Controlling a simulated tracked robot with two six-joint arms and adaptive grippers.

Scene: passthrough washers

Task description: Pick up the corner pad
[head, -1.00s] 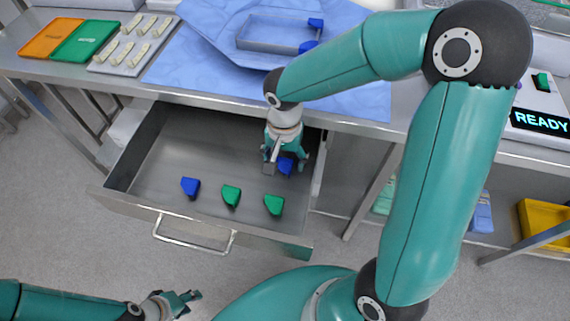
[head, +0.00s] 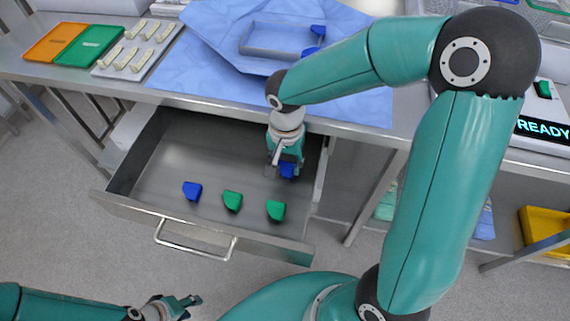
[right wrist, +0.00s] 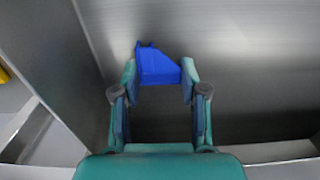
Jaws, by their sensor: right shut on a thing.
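A blue corner pad (head: 287,171) is in the right end of the open drawer, between the fingers of my right gripper (head: 286,168). In the right wrist view the fingers (right wrist: 160,78) press on both sides of this blue pad (right wrist: 157,66). The gripper is shut on it; whether the pad touches the drawer floor I cannot tell. Another blue pad (head: 192,191) and two green pads, one in the middle (head: 233,201) and one to its right (head: 276,210), lie along the drawer's front. My left gripper (head: 190,301) is apart from the drawer, empty and open at the lower left.
The metal drawer (head: 150,165) is pulled out below the table. A yellow bin (head: 540,225) stands at right.

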